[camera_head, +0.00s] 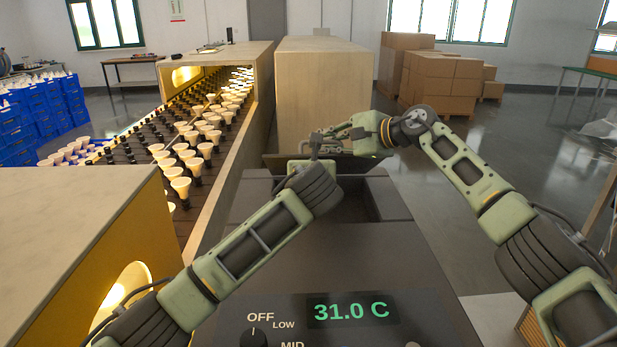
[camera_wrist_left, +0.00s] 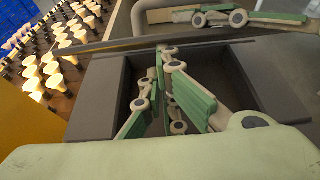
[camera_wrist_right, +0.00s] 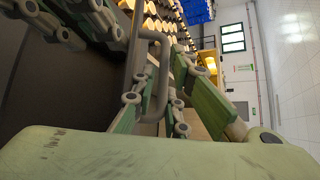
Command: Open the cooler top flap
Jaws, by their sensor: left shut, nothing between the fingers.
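The cooler (camera_head: 400,255) is a dark grey box in front of me, its top opening (camera_head: 358,203) partly uncovered. The top flap (camera_head: 375,168) is raised at the far edge of the opening; it also shows in the right wrist view (camera_wrist_right: 60,80). My left gripper (camera_head: 303,167) is shut and empty, over the opening near the flap; its closed fingers show in the left wrist view (camera_wrist_left: 166,58). My right gripper (camera_head: 322,142) is at the flap's far side. In the right wrist view, a grey bar handle (camera_wrist_right: 163,50) lies between its fingers; firm contact cannot be told.
A conveyor (camera_head: 205,135) carrying bulbs runs along the left, with a yellow-sided housing (camera_head: 75,220) nearby. A tall beige box (camera_head: 320,90) stands behind the cooler. Cardboard boxes (camera_head: 440,80) are at the back right.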

